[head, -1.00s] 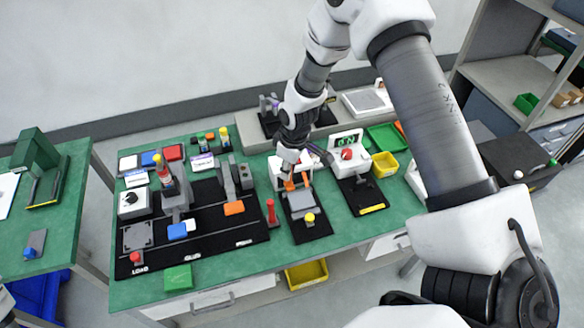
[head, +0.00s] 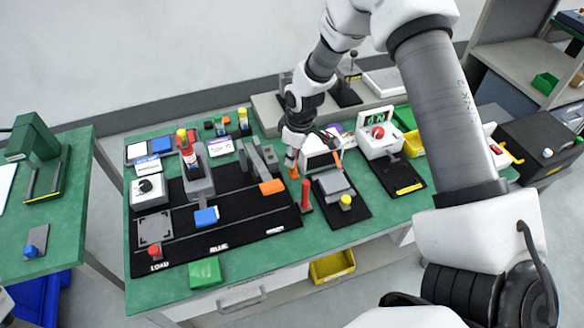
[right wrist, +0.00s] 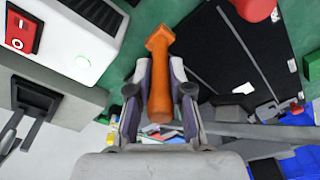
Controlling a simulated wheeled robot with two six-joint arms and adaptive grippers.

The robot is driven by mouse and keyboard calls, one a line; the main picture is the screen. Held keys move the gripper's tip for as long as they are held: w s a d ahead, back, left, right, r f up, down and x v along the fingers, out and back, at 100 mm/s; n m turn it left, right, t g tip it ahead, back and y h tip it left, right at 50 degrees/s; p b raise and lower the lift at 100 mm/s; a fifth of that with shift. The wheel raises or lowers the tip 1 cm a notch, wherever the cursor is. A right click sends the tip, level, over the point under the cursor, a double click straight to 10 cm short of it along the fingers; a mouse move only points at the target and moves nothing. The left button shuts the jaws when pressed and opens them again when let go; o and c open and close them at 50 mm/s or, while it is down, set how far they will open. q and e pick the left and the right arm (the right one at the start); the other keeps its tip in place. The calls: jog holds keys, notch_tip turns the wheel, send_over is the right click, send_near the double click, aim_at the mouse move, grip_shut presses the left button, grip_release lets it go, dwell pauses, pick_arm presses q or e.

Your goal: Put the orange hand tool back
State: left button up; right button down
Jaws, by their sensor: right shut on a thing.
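The orange hand tool (right wrist: 161,62) is between the fingers of my right gripper (right wrist: 160,100) in the right wrist view. Its block-like end points away from the gripper. In the head view my right gripper (head: 292,158) is shut on the tool (head: 293,172), just left of a white device (head: 320,148). The tool's end shows below the fingers; I cannot tell whether it touches the bench.
A red post (head: 306,195) stands close to the tool's front right. A black fixture mat (head: 245,228) lies to the left. A press with a yellow knob (head: 346,202) stands in front of the white device.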

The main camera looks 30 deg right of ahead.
jog(key=f, duration=0.4)
jog(key=shift+w+a, duration=0.1)
jog(key=shift+a, duration=0.15)
jog(key=shift+s+d, duration=0.2)
jog(key=shift+d, duration=0.05)
jog(key=shift+w+a+f, duration=0.1)
jog(key=shift+a+f, duration=0.05)
jog(key=shift+f, duration=0.15)
jog(key=c, duration=1.1)
grip_release()
jog(key=shift+r, duration=0.1)
jog(key=shift+o, duration=0.2)
